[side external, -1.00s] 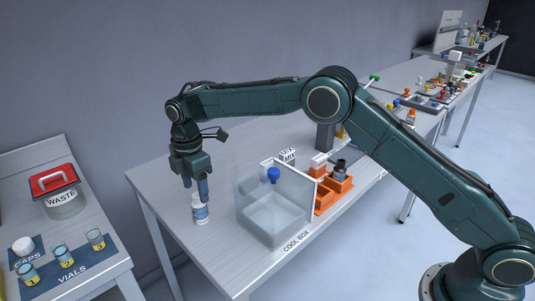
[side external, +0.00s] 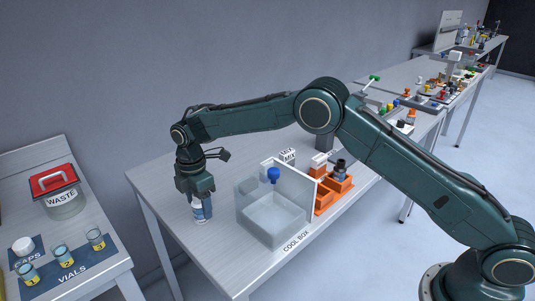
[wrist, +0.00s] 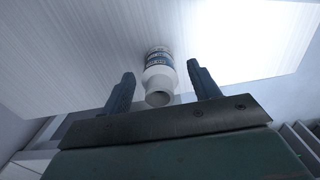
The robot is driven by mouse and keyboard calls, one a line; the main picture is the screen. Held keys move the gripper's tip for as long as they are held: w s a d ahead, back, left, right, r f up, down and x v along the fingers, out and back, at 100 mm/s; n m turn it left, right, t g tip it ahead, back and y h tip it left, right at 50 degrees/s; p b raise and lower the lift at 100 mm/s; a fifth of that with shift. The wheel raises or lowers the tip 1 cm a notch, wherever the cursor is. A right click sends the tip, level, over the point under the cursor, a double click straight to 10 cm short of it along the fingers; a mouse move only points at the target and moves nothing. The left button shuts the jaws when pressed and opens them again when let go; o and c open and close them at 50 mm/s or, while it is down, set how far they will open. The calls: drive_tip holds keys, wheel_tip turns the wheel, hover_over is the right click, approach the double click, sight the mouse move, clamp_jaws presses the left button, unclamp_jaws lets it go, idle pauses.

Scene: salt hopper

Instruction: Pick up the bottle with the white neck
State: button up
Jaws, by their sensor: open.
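The bottle with the white neck (wrist: 159,82) stands on the table and has a blue and white label. In the side view the bottle (side external: 197,212) is left of the cool box, with its upper part hidden by my gripper. My gripper (side external: 201,207) is low over the bottle. In the wrist view my gripper (wrist: 160,80) is open, with one finger on each side of the bottle's neck. A gap shows between each finger and the bottle, and nothing is held.
The clear cool box (side external: 268,215) stands close to the right of the bottle, with a blue-topped item (side external: 273,175) at its back. Orange holders (side external: 330,194) are farther right. The waste jar (side external: 62,197) and vials (side external: 62,256) are on a separate left table. The table behind the bottle is clear.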

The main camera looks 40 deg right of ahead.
idle(0.3)
drive_tip(key=c, duration=1.1)
drive_tip(key=shift+r, duration=0.15)
wheel_tip(320, 180, up, 20)
idle(0.7)
